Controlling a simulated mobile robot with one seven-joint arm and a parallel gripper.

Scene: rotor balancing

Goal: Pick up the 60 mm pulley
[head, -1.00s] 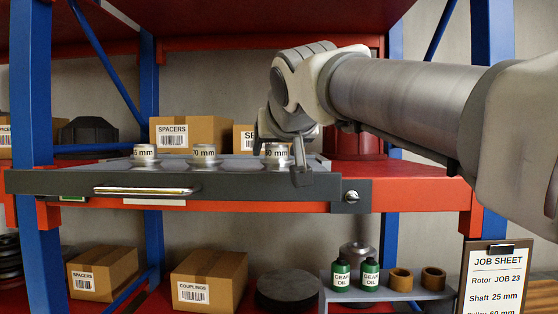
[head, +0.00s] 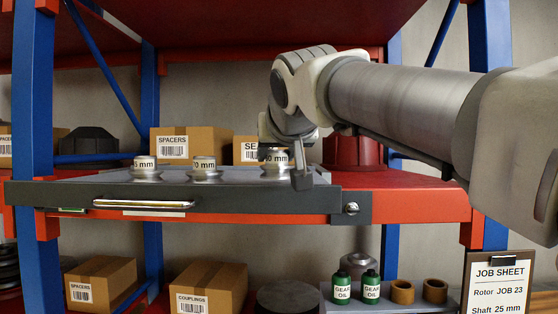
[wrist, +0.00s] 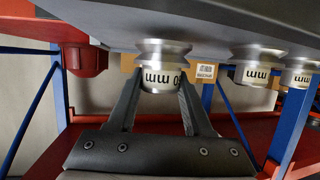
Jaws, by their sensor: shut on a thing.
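The 60 mm pulley (head: 276,158) is a silvery, flanged piece with a pale label, at the right end of a row of pulleys on the grey pull-out tray (head: 240,199). The first digit of its label is partly covered now. My gripper (head: 283,168) comes down over it with a finger on either side, shut on it. In the head view it sits slightly higher than the other pulleys. The wrist view is upside down; there the pulley (wrist: 162,78) is between both fingers, its wide flange towards the tray.
The 70 mm pulley (head: 204,165) and another pulley (head: 145,165) stand to the left on the tray. Cardboard boxes (head: 190,143) and a red container (head: 347,152) are behind. Blue posts flank the shelf. A job sheet (head: 499,285) hangs at lower right.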

